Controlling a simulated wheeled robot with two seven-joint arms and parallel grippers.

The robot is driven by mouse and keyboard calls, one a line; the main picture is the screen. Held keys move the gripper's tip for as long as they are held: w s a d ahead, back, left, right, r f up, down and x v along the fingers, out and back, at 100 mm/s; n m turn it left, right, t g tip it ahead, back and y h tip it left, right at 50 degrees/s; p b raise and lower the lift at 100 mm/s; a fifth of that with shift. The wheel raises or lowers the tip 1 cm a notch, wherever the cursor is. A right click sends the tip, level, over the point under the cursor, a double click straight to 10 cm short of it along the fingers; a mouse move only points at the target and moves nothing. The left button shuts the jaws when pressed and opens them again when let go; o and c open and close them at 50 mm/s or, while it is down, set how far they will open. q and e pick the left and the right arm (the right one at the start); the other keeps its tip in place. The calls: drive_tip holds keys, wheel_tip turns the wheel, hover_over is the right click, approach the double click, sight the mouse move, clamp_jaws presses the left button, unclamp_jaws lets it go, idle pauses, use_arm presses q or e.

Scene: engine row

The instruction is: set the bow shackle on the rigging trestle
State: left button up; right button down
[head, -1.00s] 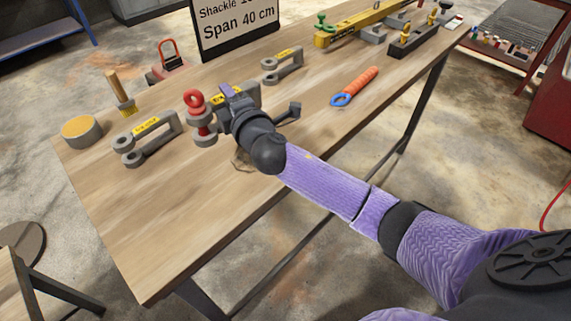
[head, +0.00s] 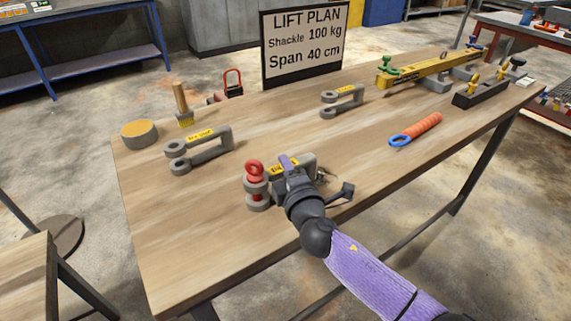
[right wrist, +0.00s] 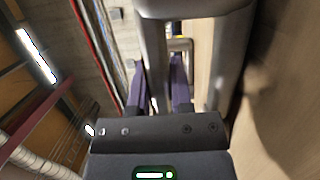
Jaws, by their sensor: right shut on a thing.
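My right gripper (head: 289,168) is shut on a grey bow shackle (head: 257,201) with a red pin and a yellow label, over the front part of the wooden table. In the right wrist view the grey shackle (right wrist: 155,45) shows between and beyond the purple fingers (right wrist: 159,95). I cannot tell whether it clears the tabletop. Two similar grey shackles with yellow labels lie on the table, one on the left (head: 207,153) and one further back (head: 342,102). A wood-topped stand (head: 25,285) is at the lower left; I cannot tell whether it is the rigging trestle. My left gripper is out of view.
The wooden table (head: 190,240) also holds a round tin (head: 139,134), a brush (head: 183,105), an orange-handled tool (head: 418,128), a yellow beam (head: 430,67) and a dark block (head: 479,92). A lift plan sign (head: 304,45) stands behind. The table's front left is clear.

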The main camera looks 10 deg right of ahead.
drive_tip(key=c, duration=1)
unclamp_jaws()
drive_tip(key=shift+f, duration=0.1)
drive_tip(key=o, duration=0.5)
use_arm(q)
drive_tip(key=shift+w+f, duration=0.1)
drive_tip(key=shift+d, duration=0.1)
use_arm(e)
drive_tip(key=shift+s+r, duration=0.1)
drive_tip(key=shift+r, duration=0.15)
drive_tip(key=s, duration=0.3)
drive_tip(key=s+p, duration=0.1)
drive_tip(key=s, duration=0.3)
drive_tip(key=s+d, duration=0.1)
drive_tip(key=s, duration=0.3)
drive_tip(key=shift+f+p, duration=0.1)
drive_tip(key=shift+p, duration=0.25)
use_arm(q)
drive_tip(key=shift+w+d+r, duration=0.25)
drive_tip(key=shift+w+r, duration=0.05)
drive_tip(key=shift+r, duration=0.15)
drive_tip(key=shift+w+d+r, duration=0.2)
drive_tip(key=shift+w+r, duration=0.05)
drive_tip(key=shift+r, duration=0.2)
use_arm(e)
drive_tip(key=shift+s+d, duration=0.1)
drive_tip(key=shift+s, duration=0.35)
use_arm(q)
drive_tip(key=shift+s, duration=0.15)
